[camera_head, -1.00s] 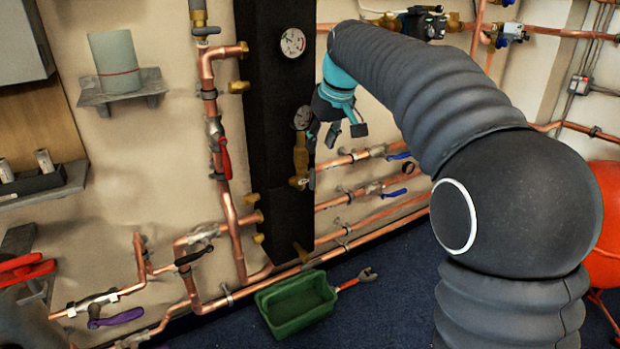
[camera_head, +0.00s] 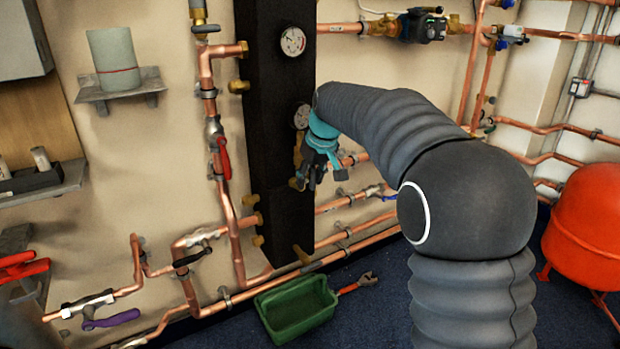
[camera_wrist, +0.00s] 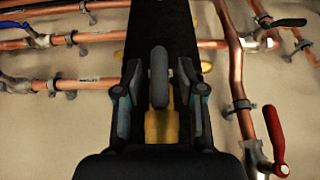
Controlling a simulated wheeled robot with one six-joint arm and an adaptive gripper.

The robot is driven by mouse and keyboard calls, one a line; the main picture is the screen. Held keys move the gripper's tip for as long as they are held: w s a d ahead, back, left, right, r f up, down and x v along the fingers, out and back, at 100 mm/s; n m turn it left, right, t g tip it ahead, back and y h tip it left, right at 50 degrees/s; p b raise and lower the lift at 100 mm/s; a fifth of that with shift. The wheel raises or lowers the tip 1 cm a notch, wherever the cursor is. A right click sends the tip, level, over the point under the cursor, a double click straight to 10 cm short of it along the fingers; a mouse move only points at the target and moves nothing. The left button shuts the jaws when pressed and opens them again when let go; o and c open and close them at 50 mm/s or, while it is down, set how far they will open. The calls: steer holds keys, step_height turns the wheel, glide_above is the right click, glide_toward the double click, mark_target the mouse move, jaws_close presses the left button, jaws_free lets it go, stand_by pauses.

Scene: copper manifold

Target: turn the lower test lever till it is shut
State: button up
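The black manifold column (camera_head: 262,110) carries two round gauges, with a brass valve (camera_head: 297,150) by the lower one. My teal and black gripper (camera_head: 313,172) is at the column, just beside and below that valve, and covers part of it. In the wrist view my gripper (camera_wrist: 160,100) has its side fingers apart, on either side of a brass part (camera_wrist: 160,130). A dark grey rounded bar stands between these fingers, with gaps to both sides. I cannot tell for sure whether it is the lower test lever or a third finger. The lever is not clear in the head view.
Copper pipes (camera_head: 340,203) run along the wall right of the column. A red-handled valve (camera_head: 223,157) is on its left. A green bin (camera_head: 297,308) and a red-handled wrench (camera_head: 357,283) lie on the floor. A red tank (camera_head: 588,225) stands at the right.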

jaws_close()
